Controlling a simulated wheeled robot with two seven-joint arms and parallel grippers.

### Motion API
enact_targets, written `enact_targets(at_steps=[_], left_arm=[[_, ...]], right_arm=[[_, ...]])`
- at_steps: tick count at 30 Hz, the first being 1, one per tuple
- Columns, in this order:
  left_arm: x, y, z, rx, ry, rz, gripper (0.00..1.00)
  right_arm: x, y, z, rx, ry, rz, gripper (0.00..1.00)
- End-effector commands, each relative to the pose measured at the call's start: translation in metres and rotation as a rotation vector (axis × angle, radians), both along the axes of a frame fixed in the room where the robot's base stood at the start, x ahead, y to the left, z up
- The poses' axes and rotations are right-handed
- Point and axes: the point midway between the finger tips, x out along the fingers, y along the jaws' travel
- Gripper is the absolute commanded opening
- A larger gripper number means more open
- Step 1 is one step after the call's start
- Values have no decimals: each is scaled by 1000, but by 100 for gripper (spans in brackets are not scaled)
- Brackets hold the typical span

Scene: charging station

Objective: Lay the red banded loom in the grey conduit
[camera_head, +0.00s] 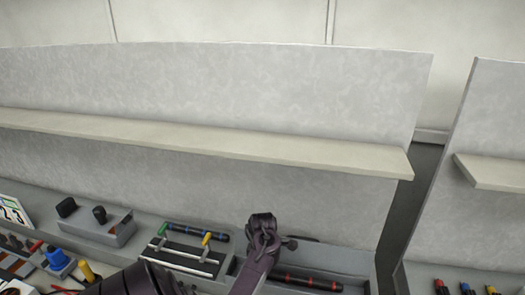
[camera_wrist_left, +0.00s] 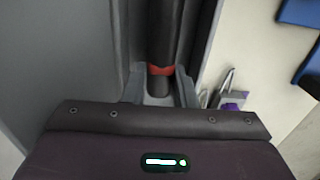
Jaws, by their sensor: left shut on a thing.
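The red banded loom (camera_head: 310,282) is a dark rod with red bands, low at the right of the head view. It lines up with the long grey conduit (camera_head: 345,262) and appears between its walls. I cannot tell whether it rests on the floor of the conduit. In the left wrist view the loom (camera_wrist_left: 163,35) runs away from me with one red band near my fingertips. My left gripper (camera_wrist_left: 159,86) is shut on the loom. In the head view my dark purple arm hides the loom's left part. My right gripper is not in view.
A grey block with black knobs (camera_head: 98,214) is farther left. A pale shelf (camera_head: 220,140) juts from the panel above the bench.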

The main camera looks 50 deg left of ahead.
Motion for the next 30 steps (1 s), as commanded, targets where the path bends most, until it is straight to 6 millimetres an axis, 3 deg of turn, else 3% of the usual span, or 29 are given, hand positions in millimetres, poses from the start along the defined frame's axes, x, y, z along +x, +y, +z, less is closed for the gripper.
enact_targets(at_steps=[6,7,12,23,30], left_arm=[[0,0,0,-1,-1,0,0],[0,0,0,-1,-1,0,27],[0,0,0,-1,-1,0,50],[0,1,6,2,-1,0,50],[0,2,44,6,-2,-1,50]], right_arm=[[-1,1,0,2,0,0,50],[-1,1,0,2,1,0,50],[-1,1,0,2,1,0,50],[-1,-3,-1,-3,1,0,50],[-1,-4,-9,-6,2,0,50]])
